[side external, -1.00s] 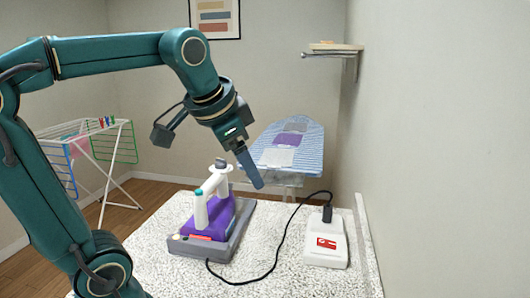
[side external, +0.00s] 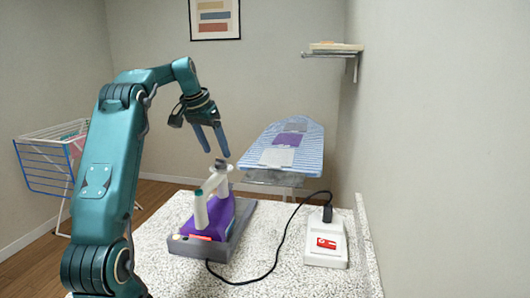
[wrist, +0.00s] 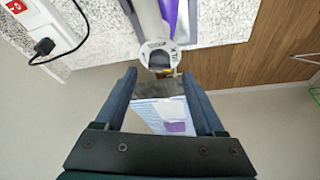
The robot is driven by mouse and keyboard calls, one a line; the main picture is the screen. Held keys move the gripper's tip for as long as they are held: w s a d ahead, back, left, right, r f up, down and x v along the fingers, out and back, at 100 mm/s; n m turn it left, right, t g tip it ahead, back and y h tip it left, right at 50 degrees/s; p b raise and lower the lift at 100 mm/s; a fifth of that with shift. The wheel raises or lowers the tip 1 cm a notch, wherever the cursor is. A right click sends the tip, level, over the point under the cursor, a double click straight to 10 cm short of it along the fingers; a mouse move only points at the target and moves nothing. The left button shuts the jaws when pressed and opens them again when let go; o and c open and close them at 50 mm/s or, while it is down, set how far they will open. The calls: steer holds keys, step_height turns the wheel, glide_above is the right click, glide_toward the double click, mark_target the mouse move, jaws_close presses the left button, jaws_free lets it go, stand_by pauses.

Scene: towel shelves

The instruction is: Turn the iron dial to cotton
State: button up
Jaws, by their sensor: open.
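The iron has a purple body (side external: 211,219) and a white handle (side external: 213,186), and sits on a grey tray (side external: 238,235). A small dark dial knob (side external: 220,162) tops the handle's far post. In the wrist view, a white round collar with small dark marks (wrist: 155,53) shows there, too small to read, so the dial setting cannot be told. My gripper (side external: 216,154) is open and empty, pointing down just above the knob. In the wrist view, the collar lies just beyond the tips of my gripper (wrist: 158,77). Contact is not visible.
A black cord (side external: 285,243) runs from the iron to a white power box (side external: 325,246) on the speckled table (side external: 295,282). A striped ironing board (side external: 302,142) stands behind, a wall at right, and a drying rack (side external: 40,168) at left.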

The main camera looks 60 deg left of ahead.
mark_target(220, 159)
steer(key=shift+x, duration=1.9)
jaws_close()
steer(key=shift+d+r, duration=0.1)
steer(key=n+y, duration=0.1)
steer(key=n, duration=0.2)
steer(key=n+g, duration=0.1)
steer(key=n, duration=0.1)
steer(key=shift+w+n+y, duration=0.2)
steer(key=shift+n+y, duration=0.2)
steer(key=n+g, duration=0.1)
steer(key=n, duration=0.2)
steer(key=n+g, duration=0.1)
steer(key=n, duration=0.2)
steer(key=shift+w+d+n+g+y, duration=0.1)
steer(key=shift+n+g+y, duration=0.2)
steer(key=shift+g+y, duration=0.1)
